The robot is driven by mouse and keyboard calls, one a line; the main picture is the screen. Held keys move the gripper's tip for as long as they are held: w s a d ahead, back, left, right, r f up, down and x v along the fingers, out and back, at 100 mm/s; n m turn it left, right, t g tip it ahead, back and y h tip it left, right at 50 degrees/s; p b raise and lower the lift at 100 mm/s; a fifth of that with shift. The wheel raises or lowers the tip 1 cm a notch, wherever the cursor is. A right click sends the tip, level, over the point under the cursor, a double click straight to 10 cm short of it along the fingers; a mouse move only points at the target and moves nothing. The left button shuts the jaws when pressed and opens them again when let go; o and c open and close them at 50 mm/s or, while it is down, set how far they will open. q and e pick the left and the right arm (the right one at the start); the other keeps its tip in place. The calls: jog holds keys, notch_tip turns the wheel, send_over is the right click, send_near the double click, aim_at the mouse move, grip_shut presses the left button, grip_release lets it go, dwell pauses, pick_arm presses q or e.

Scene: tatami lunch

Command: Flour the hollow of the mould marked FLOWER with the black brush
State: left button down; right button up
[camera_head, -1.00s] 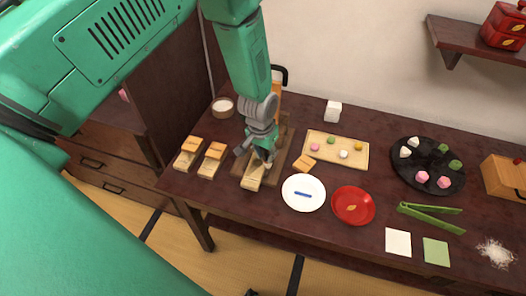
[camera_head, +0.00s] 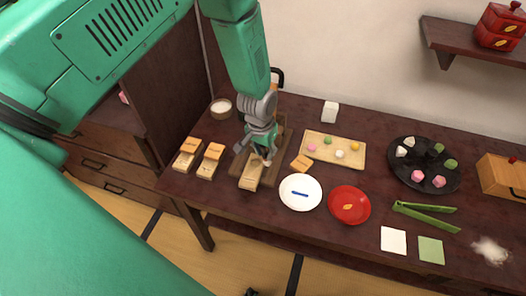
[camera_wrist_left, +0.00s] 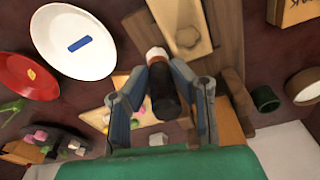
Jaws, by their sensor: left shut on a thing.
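My left gripper (camera_head: 264,154) points down over the pale wooden mould (camera_head: 250,176) on the dark board. In the left wrist view my left gripper (camera_wrist_left: 162,100) is shut on the black brush (camera_wrist_left: 163,92), whose pale tip (camera_wrist_left: 155,53) points toward the mould (camera_wrist_left: 182,25). I cannot tell whether the tip touches the wood. Two more moulds with orange marked tops (camera_head: 188,154) (camera_head: 210,160) stand to the left. A loose orange marked piece (camera_head: 301,163) lies to the right. The markings are too small to read. My right gripper is out of view.
A bowl of white powder (camera_head: 221,106) stands behind the left moulds. A white plate (camera_head: 300,203) with a blue piece, a red plate (camera_head: 349,219), a sweets tray (camera_head: 320,150), a black plate (camera_head: 408,182) and green tongs (camera_head: 424,209) lie to the right. White powder (camera_head: 490,250) is spilled far right.

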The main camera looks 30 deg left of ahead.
pick_arm(q)
jog(key=shift+d+r+p, duration=0.15)
jog(key=shift+r+p, duration=0.35)
jog(key=shift+r, duration=0.8)
jog(key=a+r+p, duration=0.1)
jog(key=r+p, duration=0.1)
jog(key=shift+a+r+p, duration=0.15)
jog(key=shift+a+p, duration=0.05)
jog(key=shift+p, duration=0.1)
jog(key=shift+d+r+p, duration=0.15)
jog(key=shift+r+p, duration=0.3)
jog(key=shift+r, duration=0.2)
jog(key=shift+d+r, duration=0.1)
jog(key=shift+d, duration=0.35)
jog(key=shift+a, duration=0.3)
jog(key=shift+s+f+b, duration=0.1)
jog(key=shift+f+b, duration=0.1)
jog(key=shift+b, duration=0.3)
jog(key=s+d+f+b, duration=0.1)
jog(key=s+d+b, duration=0.1)
jog(key=s+b, duration=0.3)
jog(key=s+d+f+b, duration=0.1)
jog(key=s+d+b, duration=0.2)
jog(key=s+b, duration=0.3)
jog(key=b, duration=0.4)
jog(key=shift+s+f+b, duration=0.15)
jog(key=shift+f+b, duration=0.1)
jog(key=shift+b, duration=0.15)
